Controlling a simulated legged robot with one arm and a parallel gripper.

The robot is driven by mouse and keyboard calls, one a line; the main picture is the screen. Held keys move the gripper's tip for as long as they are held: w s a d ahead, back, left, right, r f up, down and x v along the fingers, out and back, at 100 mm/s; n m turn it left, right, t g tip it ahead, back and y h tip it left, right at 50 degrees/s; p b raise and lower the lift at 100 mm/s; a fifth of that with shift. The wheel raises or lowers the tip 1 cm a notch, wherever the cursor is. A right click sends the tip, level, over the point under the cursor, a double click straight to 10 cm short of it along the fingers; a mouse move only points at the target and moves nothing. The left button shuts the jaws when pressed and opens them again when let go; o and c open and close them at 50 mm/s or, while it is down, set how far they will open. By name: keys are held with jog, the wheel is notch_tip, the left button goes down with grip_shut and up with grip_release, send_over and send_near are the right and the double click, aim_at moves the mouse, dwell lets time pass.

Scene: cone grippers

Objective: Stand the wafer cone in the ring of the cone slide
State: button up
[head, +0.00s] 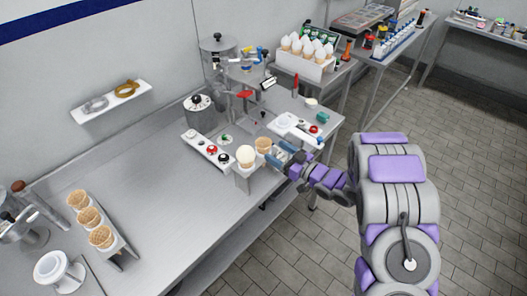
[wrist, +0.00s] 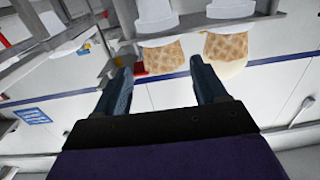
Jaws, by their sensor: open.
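A plain wafer cone (head: 263,144) stands upright in a white ring-like holder (head: 262,172) near the front edge of the steel counter. Another cone with a pale scoop (head: 246,155) stands just to its left. My gripper (head: 279,155) is open and empty, just right of the plain cone. In the wrist view, which is upside down, the plain cone (wrist: 160,54) shows beyond and between the open fingers (wrist: 160,70), apart from them. The scoop-topped cone (wrist: 224,47) is beside it. I cannot tell which holder is the cone slide.
A rack with several empty wafer cones (head: 88,218) stands at the left. A white panel with knobs (head: 208,151) lies behind the holder. A white box of filled cones (head: 304,62) stands farther back. The middle left of the counter (head: 160,200) is clear.

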aim_at(263, 142)
jog(key=shift+b+x, duration=0.8)
jog(key=shift+x, duration=2.6)
jog(key=shift+s+a, duration=0.1)
jog(key=shift+s, duration=0.1)
jog(key=shift+c, duration=0.5)
jog(key=c, duration=0.3)
